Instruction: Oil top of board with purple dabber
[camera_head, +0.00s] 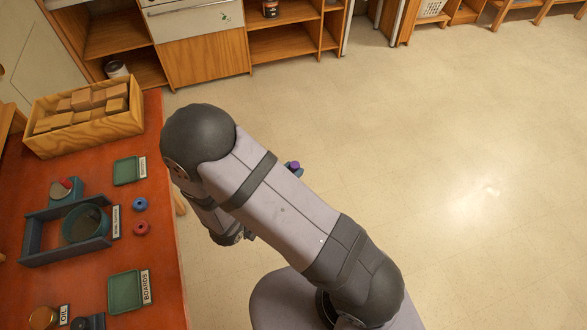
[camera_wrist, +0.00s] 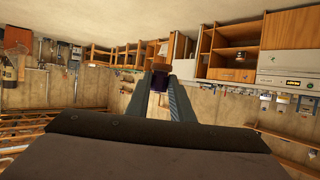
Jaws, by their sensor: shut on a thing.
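My gripper (camera_wrist: 160,90) is shut on the purple dabber (camera_wrist: 160,84), whose dark purple part shows between the fingertips in the wrist view. A reddish-brown end (camera_wrist: 160,68) shows just beyond it. In the head view my arm hides most of the gripper; only a small purple bit of the dabber (camera_head: 293,165) shows past the arm, out over the floor, to the right of the table. A jar (camera_head: 43,318) stands beside the OIL label at the table's near left. The green tray (camera_head: 125,292) beside the BOARDS label looks empty. I cannot pick out the board.
The red-orange table (camera_head: 160,260) holds a wooden box of blocks (camera_head: 85,112), a blue-grey frame with a round dish (camera_head: 85,225), another green tray (camera_head: 127,170), and blue (camera_head: 140,204) and red (camera_head: 141,228) rings. Shelves line the back. Open floor lies to the right.

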